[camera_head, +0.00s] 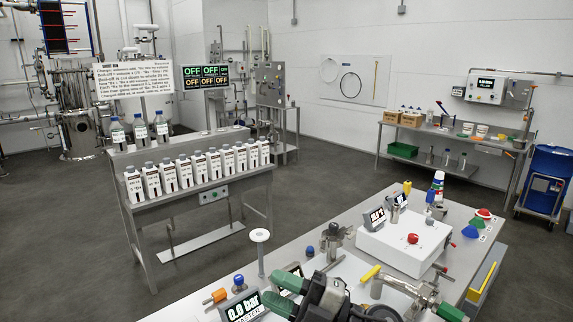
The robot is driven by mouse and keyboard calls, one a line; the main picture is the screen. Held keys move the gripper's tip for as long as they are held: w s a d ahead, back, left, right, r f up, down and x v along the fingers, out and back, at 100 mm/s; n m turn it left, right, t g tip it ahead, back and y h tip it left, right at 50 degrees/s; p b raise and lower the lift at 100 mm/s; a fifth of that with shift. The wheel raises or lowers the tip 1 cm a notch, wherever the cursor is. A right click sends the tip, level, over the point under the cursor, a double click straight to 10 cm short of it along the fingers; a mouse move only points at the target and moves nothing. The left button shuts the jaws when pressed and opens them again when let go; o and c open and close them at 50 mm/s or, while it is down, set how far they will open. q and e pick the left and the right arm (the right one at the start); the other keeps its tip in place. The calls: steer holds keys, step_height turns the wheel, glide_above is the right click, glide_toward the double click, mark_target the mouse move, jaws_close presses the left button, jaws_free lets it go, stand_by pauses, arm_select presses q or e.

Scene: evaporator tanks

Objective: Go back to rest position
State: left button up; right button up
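My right gripper (285,292) shows at the bottom centre, with green fingers and a dark body. Its two fingers stand apart and I see nothing held between them. It is over the near part of the steel workbench (455,215), close to a display reading 0.0 bar (243,308). The gripper hides part of the bench and its fittings. My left gripper is not in view.
A white box with a red button (406,245) and metal fittings (333,240) stand on the bench. A rack with a row of white bottles (200,168) stands left. A blue bin (546,182) is far right. Grey floor (315,175) lies open between the benches.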

steer(key=d+f+m+t+h, duration=1)
steer(key=d+f+m+h, duration=0.3)
steer(key=m+h, duration=0.75)
steer(key=s+d+f+m+g, duration=0.35)
steer(key=s+f+g, duration=0.35)
steer(key=s, duration=0.5)
steer(key=s+d+f+m+g, duration=0.2)
steer(key=s+d+f+g, duration=0.35)
steer(key=s+f, duration=0.4)
step_height(320, 180, down, 25)
steer(key=s+g, duration=0.2)
steer(key=s, duration=0.1)
steer(key=s+d+f, duration=0.2)
steer(key=s+f, duration=1.2)
steer(key=s, duration=0.1)
steer(key=shift+s+d+f+g, duration=0.25)
steer(key=shift+s+f+g, duration=0.05)
steer(key=shift+f+g, duration=0.1)
